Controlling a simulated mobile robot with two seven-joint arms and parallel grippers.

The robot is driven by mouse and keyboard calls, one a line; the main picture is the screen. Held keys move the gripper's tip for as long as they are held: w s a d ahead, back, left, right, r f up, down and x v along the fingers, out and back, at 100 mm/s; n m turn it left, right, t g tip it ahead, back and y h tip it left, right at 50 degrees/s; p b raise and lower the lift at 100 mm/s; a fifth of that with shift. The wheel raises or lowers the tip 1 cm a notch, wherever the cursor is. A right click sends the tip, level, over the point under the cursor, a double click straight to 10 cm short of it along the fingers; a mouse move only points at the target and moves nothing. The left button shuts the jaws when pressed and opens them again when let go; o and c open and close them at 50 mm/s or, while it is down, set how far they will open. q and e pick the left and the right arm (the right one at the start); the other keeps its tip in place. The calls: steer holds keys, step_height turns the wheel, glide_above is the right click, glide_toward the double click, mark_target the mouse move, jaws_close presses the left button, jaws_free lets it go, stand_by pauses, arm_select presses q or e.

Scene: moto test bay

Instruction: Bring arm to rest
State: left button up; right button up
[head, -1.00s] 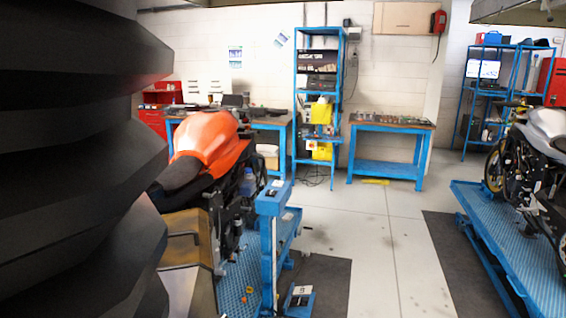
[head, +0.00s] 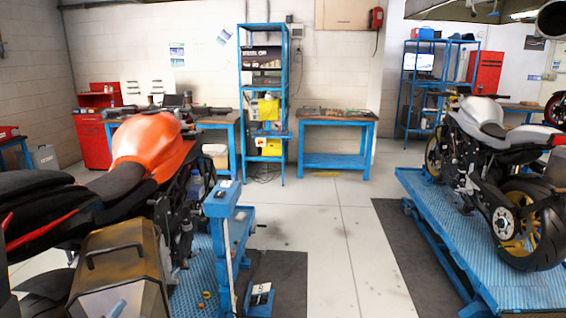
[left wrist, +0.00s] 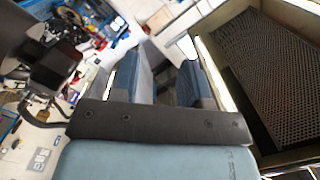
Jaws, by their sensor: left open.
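My left gripper (left wrist: 158,72) shows only in the left wrist view. Its two blue-grey fingers stand apart with nothing seen between them. To its right is an open box with a mesh-patterned inside (left wrist: 265,75), apart from the fingers. No arm of mine shows in the head view, and my right gripper is in neither view. An orange motorcycle (head: 152,140) with a metal side case (head: 118,265) stands at left in the head view.
A blue post stand (head: 222,203) is beside the orange motorcycle. A white motorcycle stands on a blue lift (head: 440,225) at right. A blue shelf rack (head: 285,120) and a blue workbench (head: 337,160) line the back wall. The middle floor (head: 320,225) is clear.

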arm_select(q)
steer(key=s+d+f+n+g, duration=0.2)
steer(key=s+f+n+g, duration=0.2)
steer(key=s+f+g, duration=0.6)
steer(key=s+d+f+n+g, duration=0.1)
steer(key=s+f+n+g, duration=0.4)
steer(key=s, duration=0.9)
steer(key=w+d+f+t+h, duration=0.1)
steer(key=w+d+f+t, duration=0.1)
steer(key=f, duration=0.3)
steer(key=w+d+f+m+t+h+b, duration=0.1)
steer(key=w+d+f+t, duration=0.1)
steer(key=f, duration=0.4)
steer(key=w+d+f+t+h+b, duration=0.1)
steer(key=w+d+f+t, duration=0.1)
steer(key=f+t, duration=0.2)
steer(key=shift+d+f+m+t, duration=0.3)
steer(key=shift+f+m, duration=0.1)
steer(key=shift+f, duration=0.4)
steer(key=shift+a, duration=0.1)
